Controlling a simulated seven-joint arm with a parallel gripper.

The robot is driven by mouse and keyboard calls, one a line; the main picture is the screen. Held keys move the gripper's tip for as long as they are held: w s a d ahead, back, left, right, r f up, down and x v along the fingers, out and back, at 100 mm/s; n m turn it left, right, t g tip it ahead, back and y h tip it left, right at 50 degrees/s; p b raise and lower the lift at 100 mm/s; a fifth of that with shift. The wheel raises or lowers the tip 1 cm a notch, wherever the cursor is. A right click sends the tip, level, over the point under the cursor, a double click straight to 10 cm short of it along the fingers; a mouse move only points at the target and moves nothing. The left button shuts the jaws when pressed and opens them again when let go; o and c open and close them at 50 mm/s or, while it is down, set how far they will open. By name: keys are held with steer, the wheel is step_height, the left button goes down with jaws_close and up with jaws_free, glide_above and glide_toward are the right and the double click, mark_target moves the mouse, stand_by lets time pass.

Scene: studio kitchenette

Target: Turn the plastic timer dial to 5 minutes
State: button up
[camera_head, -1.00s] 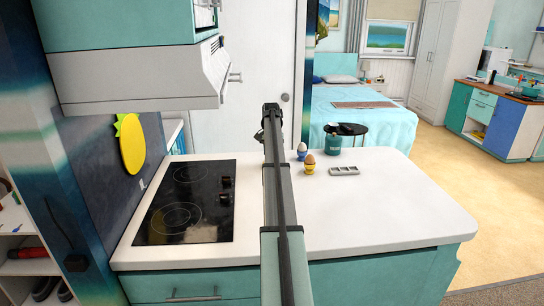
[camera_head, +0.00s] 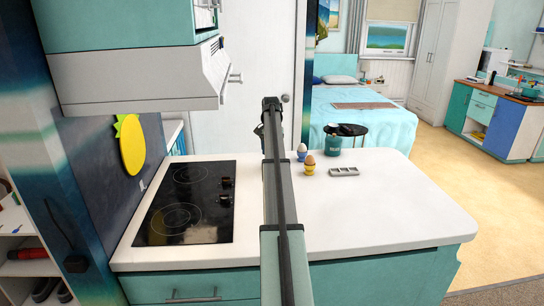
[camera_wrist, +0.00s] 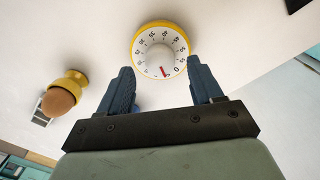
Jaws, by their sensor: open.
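The timer (camera_wrist: 139,39) has a yellow round rim and a white numbered dial (camera_wrist: 160,50) with a central knob. A red mark on the dial sits at its lower side, close to the printed 0. My gripper (camera_wrist: 159,68) is open in the wrist view. Its two blue fingers are spread at the lower left and lower right of the timer, with nothing held between them. I cannot tell whether either finger touches the rim.
A yellow egg cup with a brown egg (camera_head: 310,161) stands right of my arm, also seen left of the timer (camera_wrist: 58,101). Behind it are a blue egg cup (camera_head: 302,156) and teal pot (camera_head: 333,146). The cooktop (camera_head: 185,220) is left.

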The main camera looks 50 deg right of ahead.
step_height(320, 180, up, 11)
steer(key=shift+w, duration=0.15)
stand_by(0.4)
steer(key=f+n, duration=0.2)
steer(key=f, duration=0.2)
steer(key=f+n, duration=0.2)
steer(key=f, duration=0.3)
steer(key=f+n, duration=0.2)
steer(key=f, duration=0.3)
steer(key=shift+s+n, duration=0.2)
steer(key=shift+n, duration=0.2)
steer(key=shift+c, duration=0.2)
steer(key=c, duration=1)
